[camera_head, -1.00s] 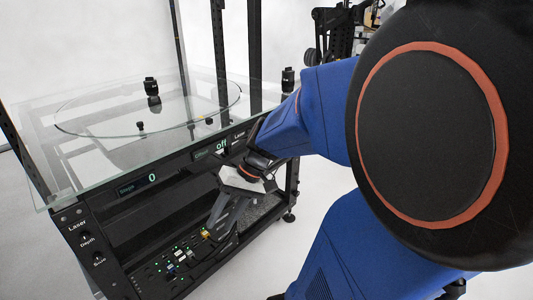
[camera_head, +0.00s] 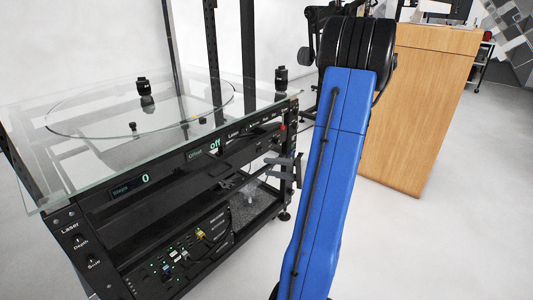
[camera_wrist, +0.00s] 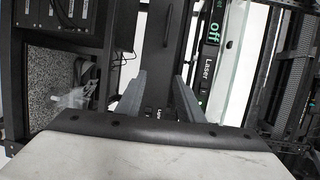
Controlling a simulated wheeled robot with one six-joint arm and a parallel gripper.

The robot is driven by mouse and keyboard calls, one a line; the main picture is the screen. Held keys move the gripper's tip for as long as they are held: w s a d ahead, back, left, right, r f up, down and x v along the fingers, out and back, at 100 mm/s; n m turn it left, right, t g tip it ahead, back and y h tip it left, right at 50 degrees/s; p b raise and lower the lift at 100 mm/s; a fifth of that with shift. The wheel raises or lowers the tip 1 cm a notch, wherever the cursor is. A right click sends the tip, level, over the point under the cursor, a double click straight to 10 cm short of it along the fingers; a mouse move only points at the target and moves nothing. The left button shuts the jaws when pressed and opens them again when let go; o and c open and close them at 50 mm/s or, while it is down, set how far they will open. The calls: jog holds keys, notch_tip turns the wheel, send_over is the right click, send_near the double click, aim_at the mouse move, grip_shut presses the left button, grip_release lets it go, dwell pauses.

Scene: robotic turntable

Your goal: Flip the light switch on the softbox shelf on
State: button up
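The turntable rack (camera_head: 170,195) stands at left in the head view, with a black front panel. In the wrist view my gripper (camera_wrist: 160,76) is open, its two grey fingers apart with nothing between them. Small text that seems to read "Light" (camera_wrist: 160,114) shows on a dark surface between the finger bases. A dark shelf front (camera_wrist: 166,40) lies beyond the fingertips. In the head view my gripper (camera_head: 271,170) is at the rack's right end, partly hidden by my blue arm. I cannot make out the light switch or its position.
A glass top (camera_head: 70,165) overhangs the rack front. A patch panel with cables (camera_head: 185,258) sits low in the rack. A wooden cabinet (camera_head: 420,110) stands at right behind my arm. The pale floor (camera_head: 440,240) at right is clear.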

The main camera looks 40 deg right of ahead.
aim_at(262, 150)
jog(key=s+d+f+m+t+h, duration=0.1)
jog(key=s+d+f+m+h, duration=0.1)
jog(key=d, duration=0.4)
jog(key=s+d+f+m+t+h, duration=0.1)
jog(key=s+d+t+h, duration=0.15)
jog(key=d, duration=0.25)
jog(key=shift+g, duration=0.45)
jog(key=w, duration=0.5)
jog(key=w+a, duration=0.1)
jog(key=w, duration=1.1)
jog(key=shift+w+a, duration=0.2)
jog(key=shift+w, duration=0.05)
grip_shut()
